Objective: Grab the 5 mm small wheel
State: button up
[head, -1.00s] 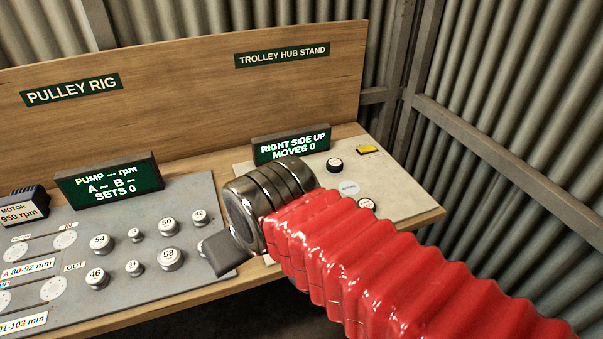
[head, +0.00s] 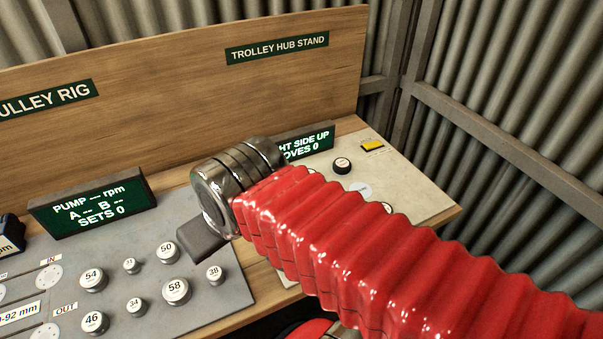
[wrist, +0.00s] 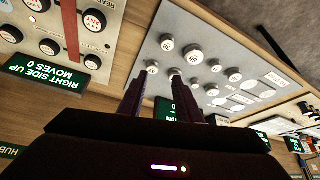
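Several silver-topped wheels stand on the grey pulley panel: 54 (head: 92,278), 31 (head: 131,265), 50 (head: 167,251), 46 (head: 94,321), 34 (head: 136,306), 58 (head: 176,290) and 38 (head: 214,274). I see no label reading 5 mm. The 31, 34 and 38 tops look smaller. My gripper (head: 202,242) is above the panel's right part; the wheel labelled 42 one second ago is hidden. In the wrist view my gripper (wrist: 160,90) has its two fingers apart, with nothing held. Several wheels, including 58 (wrist: 193,53), show beyond the fingertips.
The pulley display (head: 92,206) stands behind the panel. The hub display (head: 304,144), partly hidden, stands behind the pale hub stand (head: 418,188). A black-rimmed hub (head: 342,166) and a yellow tag (head: 373,146) are there. A wooden backboard (head: 180,103) rises behind.

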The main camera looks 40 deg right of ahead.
jog(key=shift+o, duration=0.2)
jog(key=shift+w, duration=0.15)
